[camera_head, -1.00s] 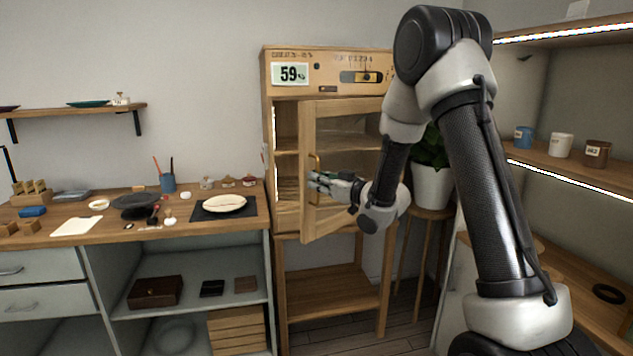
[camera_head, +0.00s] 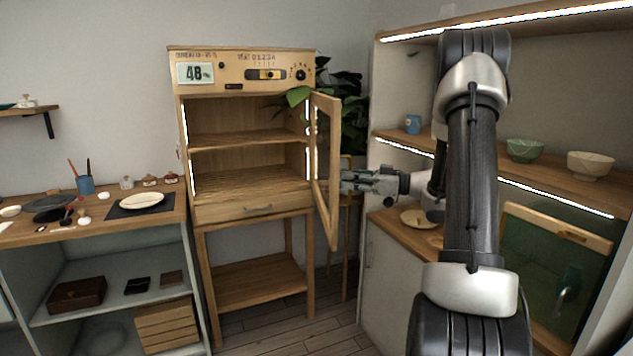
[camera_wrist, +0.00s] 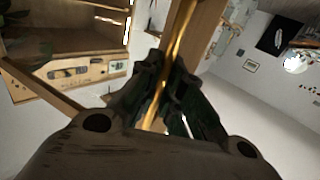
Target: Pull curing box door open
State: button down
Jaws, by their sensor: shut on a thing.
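The curing box (camera_head: 248,75) is a wooden cabinet on a stand, with a display reading 48. Its framed glass door (camera_head: 325,205) stands wide open, swung out to the right on the box's right side. The two shelves inside are empty. My gripper (camera_head: 346,182) is at the door's far side, to its right. In the wrist view, my gripper (camera_wrist: 163,105) is shut on the brass door handle (camera_wrist: 178,45), which runs between its fingers. The door's wooden edge (camera_wrist: 207,32) shows beside the handle. In the head view the handle is hidden.
A workbench (camera_head: 100,235) with tools and a plate stands left of the box. A shelf unit (camera_head: 470,165) with bowls is on the right, near my arm. A plant (camera_head: 345,100) is behind the door. The floor (camera_head: 320,338) in front is clear.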

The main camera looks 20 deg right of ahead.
jog(key=s+d, duration=0.1)
jog(key=d, duration=0.5)
jog(key=c, duration=1.5)
grip_release()
jog(key=shift+c, duration=0.2)
